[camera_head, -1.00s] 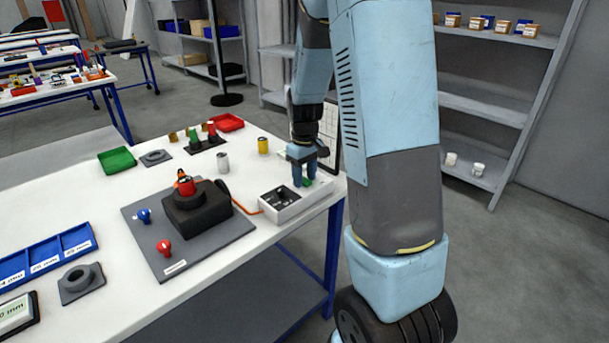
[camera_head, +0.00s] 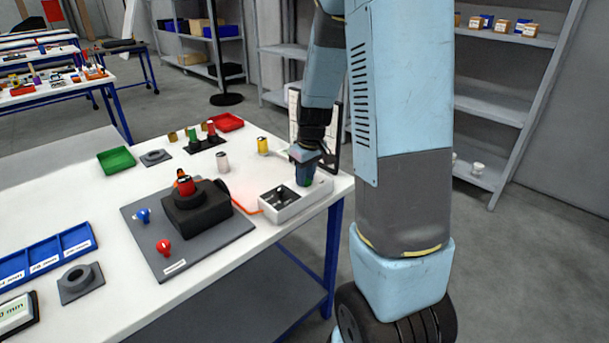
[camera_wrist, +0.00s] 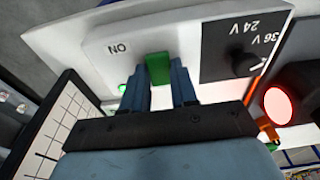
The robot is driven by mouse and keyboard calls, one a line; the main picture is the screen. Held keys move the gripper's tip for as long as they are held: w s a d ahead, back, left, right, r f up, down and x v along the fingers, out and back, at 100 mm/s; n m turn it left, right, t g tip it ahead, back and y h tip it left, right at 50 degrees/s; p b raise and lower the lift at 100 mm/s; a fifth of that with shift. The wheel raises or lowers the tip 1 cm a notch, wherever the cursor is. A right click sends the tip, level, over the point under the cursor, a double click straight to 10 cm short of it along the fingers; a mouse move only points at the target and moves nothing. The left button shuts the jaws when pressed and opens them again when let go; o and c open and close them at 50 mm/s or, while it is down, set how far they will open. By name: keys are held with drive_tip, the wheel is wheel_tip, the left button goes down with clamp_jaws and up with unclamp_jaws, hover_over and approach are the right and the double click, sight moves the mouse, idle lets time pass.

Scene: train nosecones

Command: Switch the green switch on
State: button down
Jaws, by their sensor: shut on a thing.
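In the head view, my gripper (camera_head: 305,176) is tilted over the right end of the control box (camera_head: 284,212), and only a bit of green shows there. A small green light (camera_wrist: 122,88) glows on the box near the left finger. The fingers hide part of the switch's surroundings.
A black dial panel (camera_wrist: 240,48) marked 24 V and 36 V is beside the switch. A round lamp (camera_wrist: 278,104) glows red. A black fixture (camera_head: 195,207) stands on a grey plate left of the box. A gridded board (camera_wrist: 52,128) stands close to my gripper.

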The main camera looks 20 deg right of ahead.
idle(0.4)
drive_tip(key=c, duration=0.9)
unclamp_jaws()
drive_tip(key=r, duration=0.4)
drive_tip(key=s+r, duration=0.1)
drive_tip(key=r, duration=0.4)
drive_tip(key=s+r, duration=0.1)
drive_tip(key=r, duration=0.3)
drive_tip(key=shift+s+d+r, duration=0.1)
drive_tip(key=shift+d+r, duration=0.15)
drive_tip(key=shift+d, duration=0.1)
drive_tip(key=s+a+r+m+t, duration=0.1)
drive_tip(key=s+a+r, duration=0.1)
drive_tip(key=s, duration=0.5)
drive_tip(key=s+a+r+m+t, duration=0.1)
drive_tip(key=s+a+r, duration=0.2)
drive_tip(key=s, duration=0.4)
drive_tip(key=s+a+r+m+t, duration=0.2)
drive_tip(key=s+r, duration=0.2)
drive_tip(key=s, duration=0.3)
drive_tip(key=shift+a+r+h, duration=0.3)
drive_tip(key=shift+a+r, duration=0.05)
